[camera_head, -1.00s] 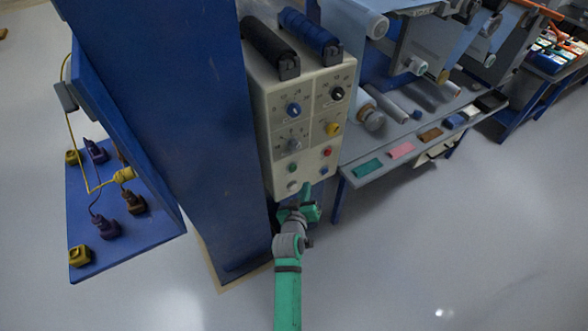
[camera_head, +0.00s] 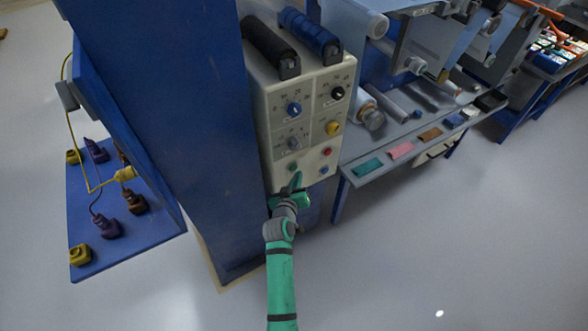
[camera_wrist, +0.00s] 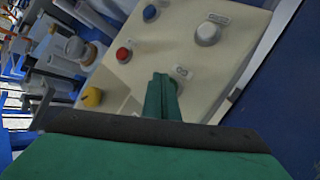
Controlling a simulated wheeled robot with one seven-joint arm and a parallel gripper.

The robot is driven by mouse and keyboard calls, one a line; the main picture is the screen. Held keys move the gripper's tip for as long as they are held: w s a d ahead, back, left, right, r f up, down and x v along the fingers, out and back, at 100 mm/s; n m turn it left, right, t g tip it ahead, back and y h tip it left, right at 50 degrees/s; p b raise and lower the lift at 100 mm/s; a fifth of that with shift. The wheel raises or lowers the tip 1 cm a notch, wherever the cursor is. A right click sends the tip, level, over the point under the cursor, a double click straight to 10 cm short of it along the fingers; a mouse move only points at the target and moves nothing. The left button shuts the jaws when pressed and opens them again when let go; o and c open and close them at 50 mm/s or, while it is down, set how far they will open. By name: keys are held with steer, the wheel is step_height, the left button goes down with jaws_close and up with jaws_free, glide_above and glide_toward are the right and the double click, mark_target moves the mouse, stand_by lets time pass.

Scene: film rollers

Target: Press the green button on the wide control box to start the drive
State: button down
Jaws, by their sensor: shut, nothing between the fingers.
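The wide control box (camera_head: 308,110) is a beige panel with dials, knobs and small buttons, beside a blue column. Its green button (camera_head: 293,166) is at the lower left of the panel, just above my fingertips in the head view. My gripper (camera_head: 297,178) is shut and empty, with its green fingers pointing at the lower panel. In the wrist view the gripper (camera_wrist: 163,82) covers the spot beside a small label, and the green button is hidden there. I cannot tell whether the fingertips touch it. A red button (camera_wrist: 123,54), blue button (camera_wrist: 150,12) and pale button (camera_wrist: 207,33) surround the fingers.
The blue column (camera_head: 200,130) stands close on the left of the box. A grey shelf (camera_head: 380,147) with coloured blocks is on the right. Black and blue rollers (camera_head: 310,32) lie atop the box. The floor at the lower right is clear.

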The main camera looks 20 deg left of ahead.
steer(key=shift+w, duration=0.15)
stand_by(0.3)
steer(key=shift+d, duration=0.15)
stand_by(0.8)
steer(key=shift+a, duration=0.2)
steer(key=shift+w+a, duration=0.2)
